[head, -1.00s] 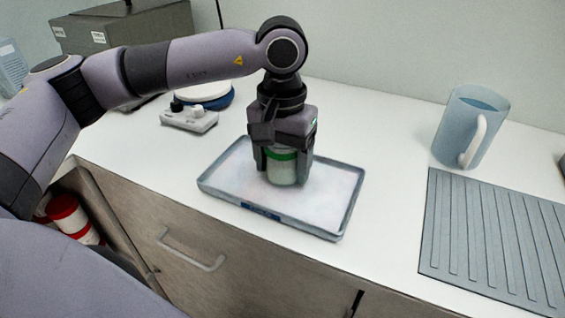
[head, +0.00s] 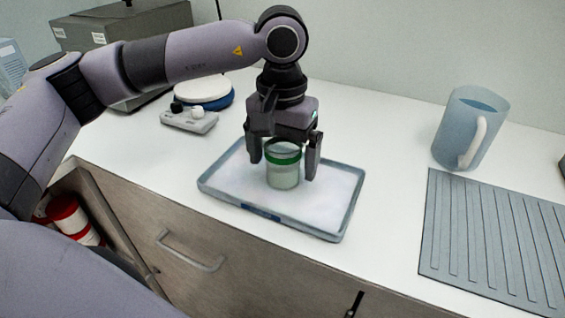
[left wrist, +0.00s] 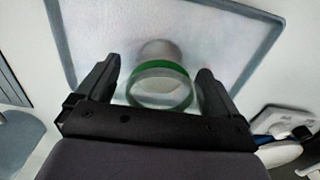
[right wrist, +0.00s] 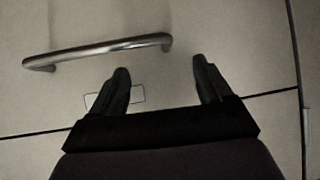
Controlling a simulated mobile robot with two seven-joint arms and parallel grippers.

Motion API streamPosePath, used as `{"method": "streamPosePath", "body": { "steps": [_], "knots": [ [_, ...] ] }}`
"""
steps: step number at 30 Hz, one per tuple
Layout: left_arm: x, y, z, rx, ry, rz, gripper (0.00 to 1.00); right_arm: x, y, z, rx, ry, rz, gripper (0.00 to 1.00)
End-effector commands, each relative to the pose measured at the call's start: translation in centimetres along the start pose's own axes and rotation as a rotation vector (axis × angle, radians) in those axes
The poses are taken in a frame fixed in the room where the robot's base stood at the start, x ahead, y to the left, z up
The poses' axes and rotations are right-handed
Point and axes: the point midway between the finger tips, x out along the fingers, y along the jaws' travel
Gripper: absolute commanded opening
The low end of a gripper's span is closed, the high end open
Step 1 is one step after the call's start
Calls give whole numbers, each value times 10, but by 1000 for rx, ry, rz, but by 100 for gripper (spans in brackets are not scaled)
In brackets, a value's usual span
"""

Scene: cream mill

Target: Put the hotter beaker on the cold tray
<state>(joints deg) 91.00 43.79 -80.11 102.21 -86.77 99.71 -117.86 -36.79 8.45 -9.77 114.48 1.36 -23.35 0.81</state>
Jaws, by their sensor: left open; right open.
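A clear beaker with a green band (head: 283,172) stands upright on the shallow cold tray (head: 221,188), near its middle. My left gripper (head: 284,168) is above it with its fingers spread on either side of the beaker, apart from it. In the left wrist view the beaker (left wrist: 161,86) sits between the two open fingers (left wrist: 158,85), with the tray surface (left wrist: 95,35) around it. My right gripper (right wrist: 160,80) is open and empty in front of a cabinet front, seen only in the right wrist view. No second beaker shows.
A blue pitcher (head: 471,127) and a grey ribbed mat (head: 490,235) are at the right of the counter. A stirrer plate with a white top (head: 205,92) and a small grey control box (head: 189,119) stand behind the tray. A drawer handle (head: 190,251) is below the counter edge.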

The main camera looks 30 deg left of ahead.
Motion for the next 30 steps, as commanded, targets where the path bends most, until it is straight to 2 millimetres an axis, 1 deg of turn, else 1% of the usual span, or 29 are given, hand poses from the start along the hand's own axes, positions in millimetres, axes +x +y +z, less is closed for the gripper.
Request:
{"method": "streamPosePath", "body": {
  "steps": [1,6,9,13,15,19,30],
  "knots": [
    [-12,0,-1,0,5,2,95,0,0,-1,0,1,0,79],
    [-51,1,0,1,3,1,95,-1,0,-2,0,4,0,79],
    [-70,1,0,1,3,1,95,-1,-1,-2,1,4,0,79],
    [-89,1,0,1,2,0,95,-1,-1,-1,2,1,0,79],
    [-95,0,0,1,1,0,95,-1,-1,0,3,-1,0,79],
    [-100,0,0,2,-1,0,95,-1,-1,1,3,-5,1,79],
    [-101,0,0,2,0,0,95,-1,-1,1,2,-4,2,79]
  ]
}}
